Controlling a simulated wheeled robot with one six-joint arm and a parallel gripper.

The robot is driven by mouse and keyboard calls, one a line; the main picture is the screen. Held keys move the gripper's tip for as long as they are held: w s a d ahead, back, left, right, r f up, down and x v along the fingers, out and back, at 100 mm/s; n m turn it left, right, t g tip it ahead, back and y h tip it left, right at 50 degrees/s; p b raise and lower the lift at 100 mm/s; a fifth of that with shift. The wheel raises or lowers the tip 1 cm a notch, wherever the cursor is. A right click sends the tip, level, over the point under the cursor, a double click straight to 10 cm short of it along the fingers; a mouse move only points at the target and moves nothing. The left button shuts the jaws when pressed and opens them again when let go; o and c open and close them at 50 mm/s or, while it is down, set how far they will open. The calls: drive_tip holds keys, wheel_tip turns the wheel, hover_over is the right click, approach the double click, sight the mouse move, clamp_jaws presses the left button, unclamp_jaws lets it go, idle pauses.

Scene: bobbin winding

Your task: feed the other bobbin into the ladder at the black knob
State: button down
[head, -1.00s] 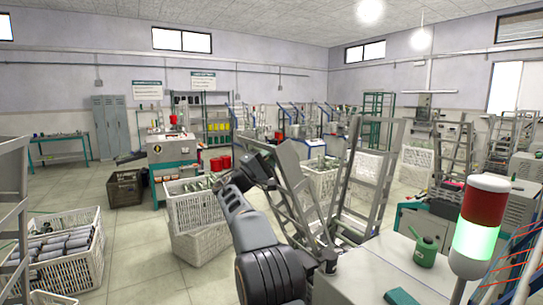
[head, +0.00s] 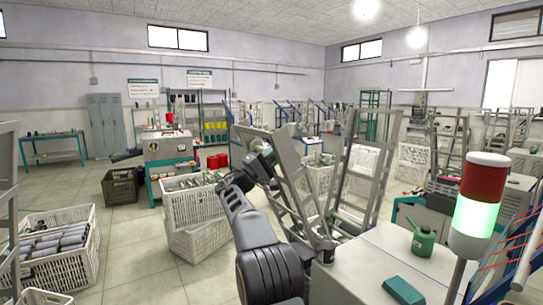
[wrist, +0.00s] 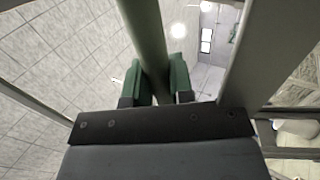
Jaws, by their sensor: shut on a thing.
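My gripper (wrist: 158,85) is shut on a green-grey tube-shaped bobbin (wrist: 146,35) in the wrist view. The bobbin stands between the two green finger pads and runs up out of the picture. In the head view my arm reaches up to the grey metal ladder (head: 289,165), with the gripper mostly hidden behind my wrist. A grey rail (wrist: 262,45) of a ladder frame passes close on the right of the bobbin in the wrist view. A second grey frame (head: 375,150) leans just right of the first. A small dark knob-like part (head: 327,256) sits near the frames' foot.
A pale machine top (head: 375,262) at the lower right carries a green can (head: 423,240), a green block (head: 404,291) and a red, green and white signal lamp (head: 480,200). White crates (head: 195,207) and a crate of bobbins (head: 78,265) stand left. The floor between them is clear.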

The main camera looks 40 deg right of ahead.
drive_tip(key=shift+d+f+b, duration=0.3)
drive_tip(key=shift+f+b, duration=0.15)
drive_tip(key=shift+f, duration=0.35)
drive_tip(key=f+b, duration=0.1)
drive_tip(key=d+f+b, duration=0.1)
drive_tip(key=f+b, duration=0.1)
drive_tip(key=shift+d+f, duration=0.3)
drive_tip(key=shift+d, duration=0.05)
idle(0.5)
